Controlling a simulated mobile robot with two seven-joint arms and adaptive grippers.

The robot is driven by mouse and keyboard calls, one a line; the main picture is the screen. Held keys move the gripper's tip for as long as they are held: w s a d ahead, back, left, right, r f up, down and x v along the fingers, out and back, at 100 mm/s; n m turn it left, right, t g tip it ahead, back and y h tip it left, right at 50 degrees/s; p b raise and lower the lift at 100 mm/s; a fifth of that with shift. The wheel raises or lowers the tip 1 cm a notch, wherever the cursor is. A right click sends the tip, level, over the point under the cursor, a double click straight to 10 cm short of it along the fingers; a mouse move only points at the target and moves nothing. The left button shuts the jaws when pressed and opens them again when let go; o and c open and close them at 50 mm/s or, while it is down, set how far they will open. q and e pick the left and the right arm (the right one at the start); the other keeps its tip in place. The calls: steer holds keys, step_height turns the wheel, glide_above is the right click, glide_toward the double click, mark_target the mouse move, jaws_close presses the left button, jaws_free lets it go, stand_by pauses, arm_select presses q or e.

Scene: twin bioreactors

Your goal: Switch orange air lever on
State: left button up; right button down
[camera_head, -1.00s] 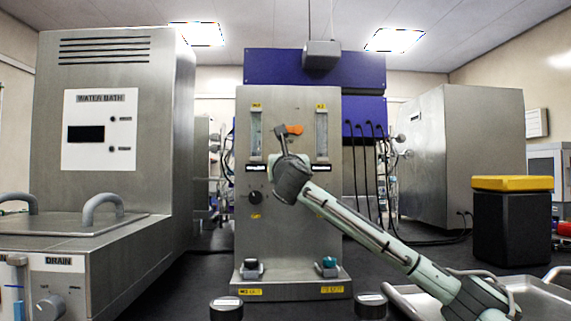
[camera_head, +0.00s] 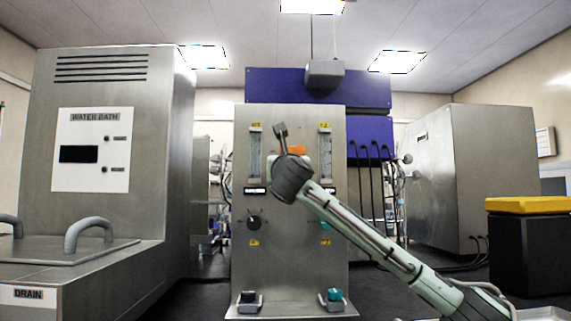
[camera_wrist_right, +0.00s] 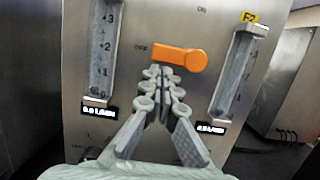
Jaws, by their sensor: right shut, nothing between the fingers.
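The orange air lever (camera_head: 295,150) is on the upper front of the steel panel (camera_head: 290,275), between two flow gauges. In the right wrist view the lever (camera_wrist_right: 183,58) lies nearly horizontal, its narrow end to the left by a small label that seems to read OFF. An ON label (camera_wrist_right: 201,9) sits above it. My right gripper (camera_wrist_right: 163,73) is shut and empty, its fingertips just below the lever's left part in that view. Whether they touch it is unclear. In the head view my right gripper (camera_head: 281,128) covers part of the lever. My left gripper is not in view.
Glass flow gauges (camera_wrist_right: 103,50) and (camera_wrist_right: 239,72) flank the lever. A black knob (camera_head: 254,219) sits lower on the panel. The water bath (camera_head: 112,215) stands left, and a black box with a yellow top (camera_head: 528,205) stands right.

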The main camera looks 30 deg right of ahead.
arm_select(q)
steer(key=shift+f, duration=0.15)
arm_select(e)
steer(key=shift+r, duration=0.1)
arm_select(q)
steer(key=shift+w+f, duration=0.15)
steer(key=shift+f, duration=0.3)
arm_select(e)
steer(key=shift+w+a+m, duration=0.1)
steer(key=shift+m, duration=0.3)
arm_select(q)
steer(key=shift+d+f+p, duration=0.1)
steer(key=shift+p, duration=0.25)
arm_select(e)
steer(key=shift+r, duration=0.1)
